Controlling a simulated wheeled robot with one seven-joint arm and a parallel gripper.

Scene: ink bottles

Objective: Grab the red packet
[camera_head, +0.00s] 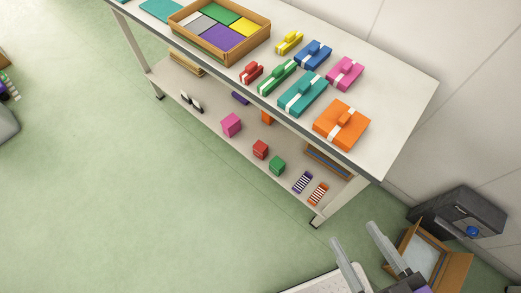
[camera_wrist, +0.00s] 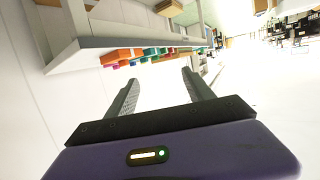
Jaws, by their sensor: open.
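The red packet (camera_head: 251,73) is small, with a white band, and lies on the white table top near its front edge, left of the green packet (camera_head: 277,77). My gripper (camera_head: 354,236) is open and empty, low at the bottom right of the head view, well apart from the packet and off the table's right end. In the wrist view the two fingers (camera_wrist: 158,85) are spread with nothing between them. Coloured packets show there beyond the fingers, tilted and small; I cannot tell the red packet apart surely.
Yellow (camera_head: 289,42), blue (camera_head: 313,54), pink (camera_head: 345,73), teal (camera_head: 302,94) and orange (camera_head: 341,124) packets share the table (camera_head: 408,88). A sorting box (camera_head: 262,43) stands left. A lower shelf (camera_head: 215,104) holds small items. A cardboard box (camera_head: 457,273) and dark machine (camera_head: 470,209) stand lower right.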

